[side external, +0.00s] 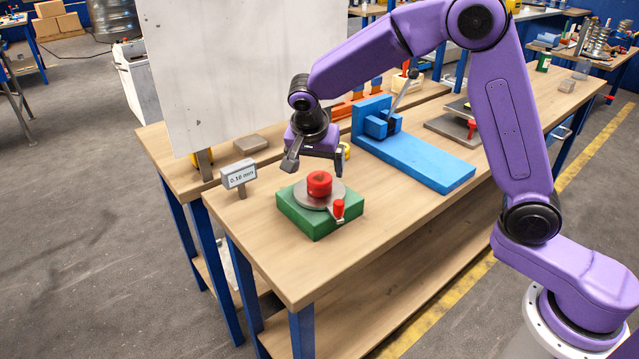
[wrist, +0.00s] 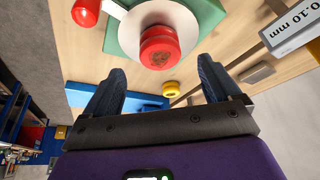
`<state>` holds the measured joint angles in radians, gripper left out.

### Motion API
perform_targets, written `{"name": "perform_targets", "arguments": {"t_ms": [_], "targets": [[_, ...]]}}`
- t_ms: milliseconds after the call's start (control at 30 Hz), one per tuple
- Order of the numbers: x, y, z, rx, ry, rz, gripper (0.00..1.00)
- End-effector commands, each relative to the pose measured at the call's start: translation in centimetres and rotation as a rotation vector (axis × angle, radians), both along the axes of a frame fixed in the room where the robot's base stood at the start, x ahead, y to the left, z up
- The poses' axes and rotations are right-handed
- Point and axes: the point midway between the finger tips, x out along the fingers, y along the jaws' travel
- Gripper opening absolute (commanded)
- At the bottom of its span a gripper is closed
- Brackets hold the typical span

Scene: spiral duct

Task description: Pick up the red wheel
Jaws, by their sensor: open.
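The red wheel (side external: 319,183) is a short, thick red cylinder on a grey disc (side external: 307,197) set on a green block (side external: 292,214). It also shows in the wrist view (wrist: 158,47), near the top centre, just beyond the fingertips. My gripper (side external: 315,160) is open and empty. In the side view it hangs above and slightly behind the wheel, apart from it. In the wrist view the two dark fingers (wrist: 160,72) are spread, with no part of the wheel between them. A smaller red knob (side external: 338,208) stands on an arm at the disc's edge.
A grey sign reading 0.10 mm (side external: 239,174) stands left of the green block. A blue fixture with a lever (side external: 422,163) lies to the right. A yellow round piece (wrist: 171,89) sits behind the wheel. A large white panel (side external: 200,75) stands behind. The wooden bench front is clear.

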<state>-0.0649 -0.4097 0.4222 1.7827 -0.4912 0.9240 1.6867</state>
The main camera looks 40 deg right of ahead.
Motion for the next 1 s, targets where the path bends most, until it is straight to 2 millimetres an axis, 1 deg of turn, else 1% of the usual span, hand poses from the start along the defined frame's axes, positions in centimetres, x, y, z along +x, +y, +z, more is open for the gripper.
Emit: {"name": "perform_targets", "arguments": {"t_ms": [33, 233, 400, 533, 667, 867, 900, 967, 1000], "targets": [[0.1, -0.2, -0.4, -0.001, 0.001, -0.001, 0.90], [0.3, -0.5, -1.5, -0.001, 0.001, -0.001, 0.90], [0.9, -1.3, -3.7, -0.002, 0.004, -0.001, 0.90], [1.3, -1.7, -5.1, -0.001, 0.003, 0.000, 0.90], [1.4, -1.9, -5.6, 0.000, 0.000, 0.001, 0.90], [1.4, -1.9, -5.6, 0.000, 0.000, 0.001, 0.90], [1.4, -1.9, -5.6, 0.000, 0.000, 0.001, 0.77], [1.4, -1.8, -5.5, 0.000, 0.000, 0.001, 0.58], [1.4, -1.8, -5.5, 0.000, 0.000, 0.001, 0.45]]}}
